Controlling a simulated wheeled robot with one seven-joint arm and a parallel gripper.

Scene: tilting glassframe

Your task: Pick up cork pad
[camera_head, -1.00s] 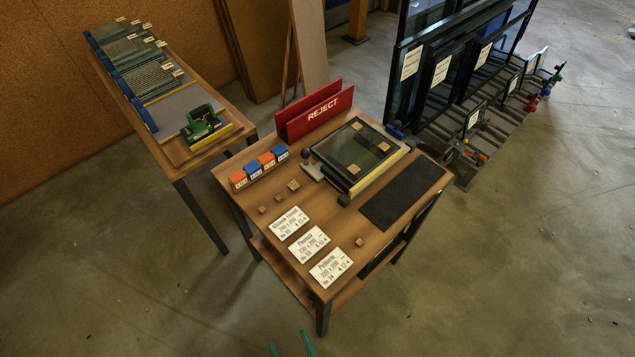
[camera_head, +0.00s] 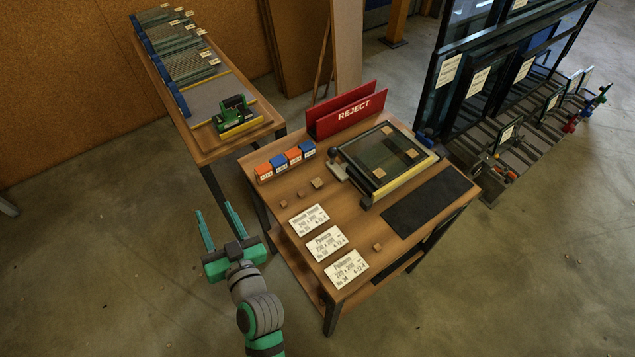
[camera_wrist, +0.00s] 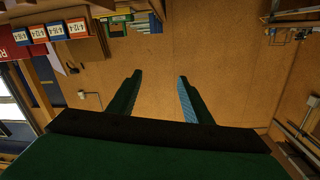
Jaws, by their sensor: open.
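Several small cork pads are in the head view. Three lie loose on the table left of the frame: a larger cork pad (camera_head: 317,183), a middle one (camera_head: 301,194) and a small one (camera_head: 283,204). Another cork pad (camera_head: 377,246) lies beside the white labels. More sit on the glass, such as this cork pad (camera_head: 386,130). My gripper (camera_head: 219,223) is open and empty, in the air off the table's left edge. Its two fingers also show in the wrist view (camera_wrist: 158,95), with nothing between them.
The wooden table (camera_head: 258,163) carries a red REJECT holder (camera_head: 345,112), orange and blue boxes (camera_head: 286,161), the tilting glass frame (camera_head: 387,158), a dark mat (camera_head: 428,200) and white labels (camera_head: 326,243). A side table holds a green tool (camera_head: 234,115). Glass racks stand at right.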

